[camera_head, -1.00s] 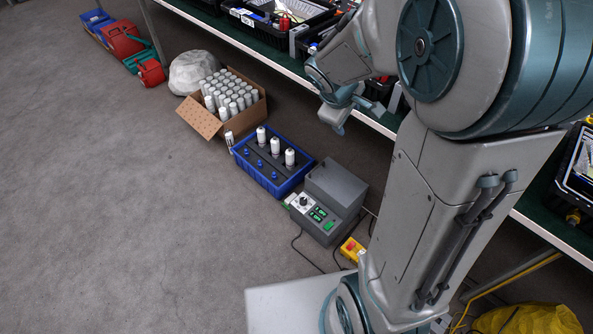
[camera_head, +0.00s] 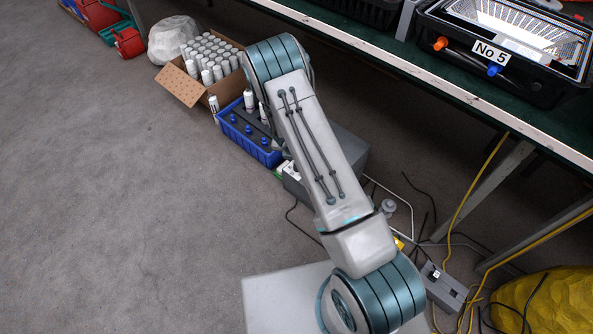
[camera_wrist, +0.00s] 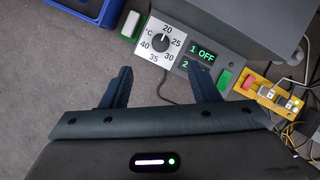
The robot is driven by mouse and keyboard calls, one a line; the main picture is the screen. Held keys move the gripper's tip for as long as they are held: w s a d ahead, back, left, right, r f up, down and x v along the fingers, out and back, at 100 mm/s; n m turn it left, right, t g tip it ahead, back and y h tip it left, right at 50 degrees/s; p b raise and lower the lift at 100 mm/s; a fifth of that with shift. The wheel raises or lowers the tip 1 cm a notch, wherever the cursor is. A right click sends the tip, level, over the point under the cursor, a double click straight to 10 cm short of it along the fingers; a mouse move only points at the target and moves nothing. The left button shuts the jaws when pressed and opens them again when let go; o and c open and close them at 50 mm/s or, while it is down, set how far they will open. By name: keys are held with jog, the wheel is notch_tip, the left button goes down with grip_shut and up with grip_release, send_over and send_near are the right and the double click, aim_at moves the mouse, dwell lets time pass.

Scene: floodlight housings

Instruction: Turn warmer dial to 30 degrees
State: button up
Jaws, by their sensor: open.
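The warmer (camera_wrist: 225,25) is a grey box with a sloped front panel. Its dial (camera_wrist: 160,42) is a black knob on a white plate marked 20, 25, 30, 35 and 40 °C; the small pointer is hard to read. A green display beside it reads "1 OFF"; its second line is partly covered by a finger. My gripper (camera_wrist: 160,70) is open and empty in the wrist view, its two fingers apart below the dial and not touching it. In the head view my arm covers part of the warmer (camera_head: 347,152) and hides the gripper.
A blue crate (camera_head: 262,152) with bottles stands beside the warmer, with a cardboard box (camera_head: 185,85) of white cans beyond. A yellow switch box (camera_wrist: 268,93) and cables lie at right. The workbench (camera_head: 465,98) runs along the right. Floor at left is clear.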

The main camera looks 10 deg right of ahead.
jog(key=shift+n, duration=0.3)
jog(key=b+x, duration=0.1)
jog(key=x, duration=0.4)
jog(key=b+x, duration=0.2)
jog(key=x, duration=0.3)
jog(key=s+b+x, duration=0.1)
jog(key=x, duration=0.4)
jog(key=shift+a+f+b, duration=0.25)
jog(key=shift+f+b, duration=0.15)
jog(key=shift+f, duration=0.05)
jog(key=c, duration=1)
